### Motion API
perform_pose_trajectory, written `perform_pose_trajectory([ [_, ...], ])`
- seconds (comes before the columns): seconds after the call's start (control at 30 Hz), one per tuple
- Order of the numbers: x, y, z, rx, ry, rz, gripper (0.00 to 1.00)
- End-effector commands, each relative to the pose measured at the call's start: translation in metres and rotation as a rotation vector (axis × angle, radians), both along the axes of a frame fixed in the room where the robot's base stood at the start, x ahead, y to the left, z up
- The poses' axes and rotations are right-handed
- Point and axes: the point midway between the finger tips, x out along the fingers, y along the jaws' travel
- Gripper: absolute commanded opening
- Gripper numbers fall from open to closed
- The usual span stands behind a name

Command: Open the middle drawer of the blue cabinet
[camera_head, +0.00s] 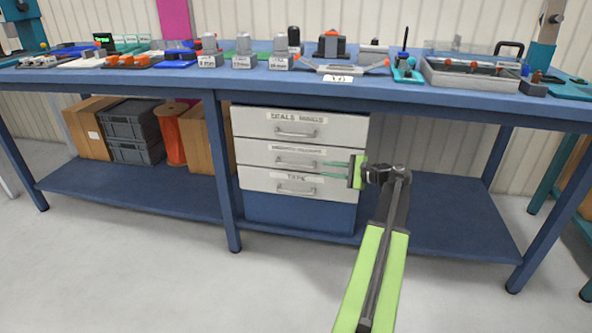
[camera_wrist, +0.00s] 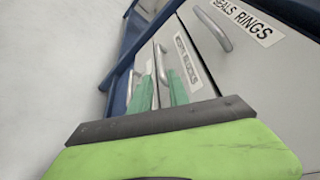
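The blue cabinet (camera_head: 300,212) stands under the bench with three light grey drawers, all closed. The middle drawer (camera_head: 255,154) has a metal bar handle (camera_head: 296,163) and a small label. My gripper (camera_head: 324,169) is in front of its right half, its two green fingers apart and empty, pointing at the drawer face. In the wrist view the middle handle (camera_wrist: 161,62) appears between the open fingertips (camera_wrist: 163,76). I cannot tell whether the fingers reach around it. The top drawer (camera_head: 340,127) reads "SEALS RINGS"; the bottom drawer (camera_head: 255,180) reads "TAPE".
A blue bench leg (camera_head: 222,175) stands just left of the cabinet. Grey crates (camera_head: 130,125), cardboard boxes (camera_head: 88,125) and an orange reel (camera_head: 171,135) sit on the lower shelf. The bench top (camera_head: 210,76) holds many parts. The floor in front (camera_head: 160,270) is clear.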

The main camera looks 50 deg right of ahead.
Motion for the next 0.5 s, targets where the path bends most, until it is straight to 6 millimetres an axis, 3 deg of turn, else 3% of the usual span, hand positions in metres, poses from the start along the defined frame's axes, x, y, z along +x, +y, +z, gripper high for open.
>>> perform_pose_trajectory([
  [0.3,0.079,0.018,-0.021,-0.001,0.001,0.003,0.22],
  [0.5,0.117,0.026,-0.029,-0.001,0.001,0.001,0.22],
])
